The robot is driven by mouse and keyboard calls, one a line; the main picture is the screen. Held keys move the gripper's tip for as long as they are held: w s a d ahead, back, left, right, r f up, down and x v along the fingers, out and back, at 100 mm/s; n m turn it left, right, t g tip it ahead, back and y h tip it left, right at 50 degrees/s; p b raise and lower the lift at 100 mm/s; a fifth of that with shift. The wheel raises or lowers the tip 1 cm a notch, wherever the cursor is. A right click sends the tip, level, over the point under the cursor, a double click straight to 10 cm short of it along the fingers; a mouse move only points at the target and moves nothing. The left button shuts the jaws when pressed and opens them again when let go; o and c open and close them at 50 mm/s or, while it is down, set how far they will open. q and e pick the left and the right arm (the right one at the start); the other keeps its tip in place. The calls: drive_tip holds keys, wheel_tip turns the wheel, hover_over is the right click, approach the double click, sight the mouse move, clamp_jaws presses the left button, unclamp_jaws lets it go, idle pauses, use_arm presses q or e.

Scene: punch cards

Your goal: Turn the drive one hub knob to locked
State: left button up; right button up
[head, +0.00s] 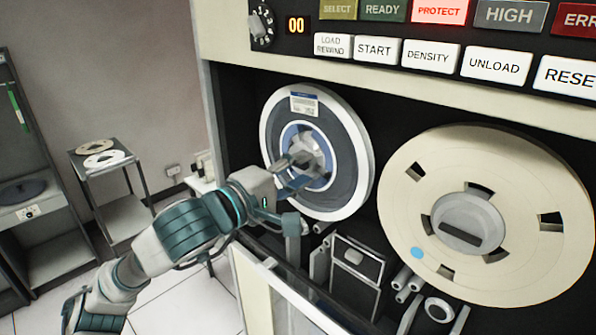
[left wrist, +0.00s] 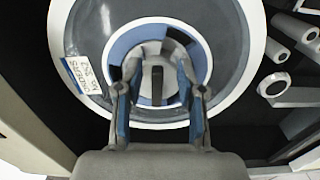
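The left tape reel (head: 338,182) has a white rim, a blue inner ring and a label. Its grey hub knob (head: 318,157) is partly hidden by my left gripper (head: 300,168) in the head view. In the left wrist view, the knob's dark grip bar (left wrist: 157,86) stands about upright at the hub's centre. The two fingers of my left gripper (left wrist: 158,90) are spread on either side of the bar, with clear space beside it. I cannot tell whether they touch the hub. My right gripper is not in view.
A cream reel (head: 405,195) with its own hub knob (head: 465,225) is mounted on the right. A button panel (head: 430,38) runs above. An open glazed door (head: 290,300) is below my left arm. A small cart (head: 104,165) stands at the far left.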

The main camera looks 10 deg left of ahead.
use_arm(q)
drive_tip(key=v, duration=1.2)
drive_tip(key=shift+w, duration=0.1)
drive_tip(key=shift+f, duration=0.1)
